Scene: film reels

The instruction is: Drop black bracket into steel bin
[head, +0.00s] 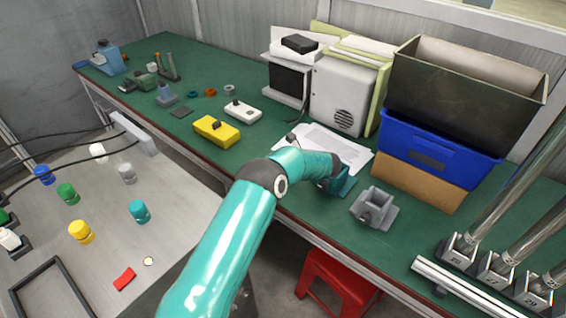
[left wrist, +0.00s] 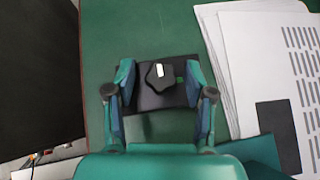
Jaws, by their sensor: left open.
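My left gripper (head: 340,184) is low over the green bench beside the white papers. In the left wrist view, its open fingers (left wrist: 159,76) stand on either side of a black bracket (left wrist: 150,100), a flat dark plate with a raised knob bearing a white mark. I cannot tell whether the fingers touch it. In the head view the bracket is hidden behind my arm and gripper. The steel bin (head: 450,104), a dark open-topped metal box, sits at the right on top of the blue crate (head: 430,150). My right gripper is not in view.
A grey block (head: 375,208) stands just right of my left gripper. Papers (head: 320,146) lie behind it, before a light grey boxy device (head: 345,93). Upright steel tubes (head: 505,200) stand at the right. A yellow box (head: 216,131) lies to the left.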

